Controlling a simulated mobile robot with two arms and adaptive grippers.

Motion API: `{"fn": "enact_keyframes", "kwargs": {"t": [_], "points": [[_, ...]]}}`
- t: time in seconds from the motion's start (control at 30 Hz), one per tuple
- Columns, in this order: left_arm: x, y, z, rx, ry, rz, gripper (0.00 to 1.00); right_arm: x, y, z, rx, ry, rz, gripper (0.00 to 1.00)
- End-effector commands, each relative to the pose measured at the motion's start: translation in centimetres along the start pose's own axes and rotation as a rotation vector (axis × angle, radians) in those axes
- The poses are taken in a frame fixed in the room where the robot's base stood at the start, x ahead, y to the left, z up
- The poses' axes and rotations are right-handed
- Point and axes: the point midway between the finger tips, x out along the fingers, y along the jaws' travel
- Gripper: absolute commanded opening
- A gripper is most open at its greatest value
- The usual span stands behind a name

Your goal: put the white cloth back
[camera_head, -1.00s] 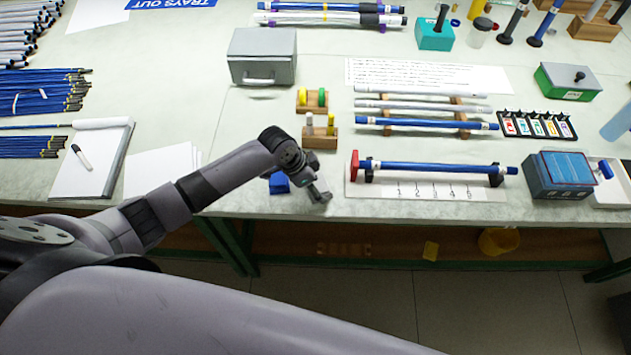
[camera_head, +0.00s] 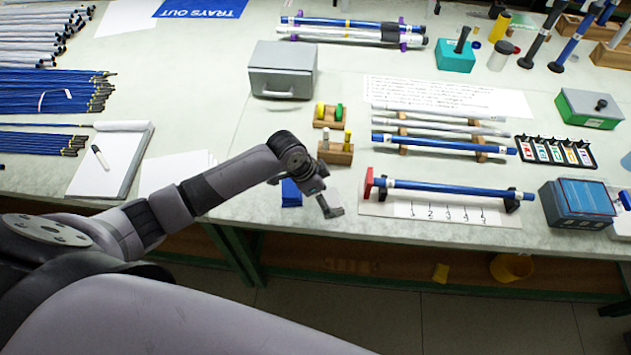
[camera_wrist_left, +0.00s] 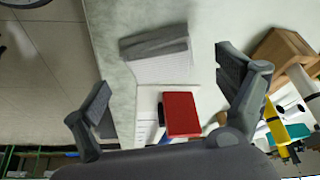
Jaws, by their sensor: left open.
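A pale, ribbed, folded-looking piece (camera_wrist_left: 160,66) with a grey strip along one side lies on the tabletop in the left wrist view. It may be the white cloth, but I cannot tell for sure. It shows between and beyond the fingers of my left gripper (camera_wrist_left: 163,82), which is open and empty. In the head view my left gripper (camera_head: 330,208) hangs over the front edge of the table, left of the rod stand, and the pale piece cannot be made out there. My right gripper is not in view.
A red end stop (camera_head: 368,183) and a blue rod (camera_head: 450,190) stand right of the gripper. A small blue thing (camera_head: 291,193) lies just left of it. Wooden peg blocks (camera_head: 335,153) and a grey box (camera_head: 283,70) stand behind. Bare table lies left of the box.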

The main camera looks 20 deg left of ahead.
Motion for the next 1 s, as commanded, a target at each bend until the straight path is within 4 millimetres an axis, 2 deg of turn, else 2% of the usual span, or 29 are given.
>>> {"fn": "enact_keyframes", "kwargs": {"t": [0.2, 0.4, 0.6, 1.0], "points": [[-4.7, -0.1, 0.1, 0.002, 0.001, -0.002, 0.91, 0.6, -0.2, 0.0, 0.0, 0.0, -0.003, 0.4], [-7.8, -0.1, 0.0, 0.001, 0.001, -0.001, 0.91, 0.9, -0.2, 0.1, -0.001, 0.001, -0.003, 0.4], [-8.8, 0.0, 0.0, 0.001, 0.0, 0.001, 0.91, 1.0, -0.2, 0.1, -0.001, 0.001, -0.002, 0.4], [-8.8, 0.0, 0.0, 0.0, 0.0, 0.001, 0.91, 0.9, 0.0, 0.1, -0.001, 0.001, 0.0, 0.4]]}}
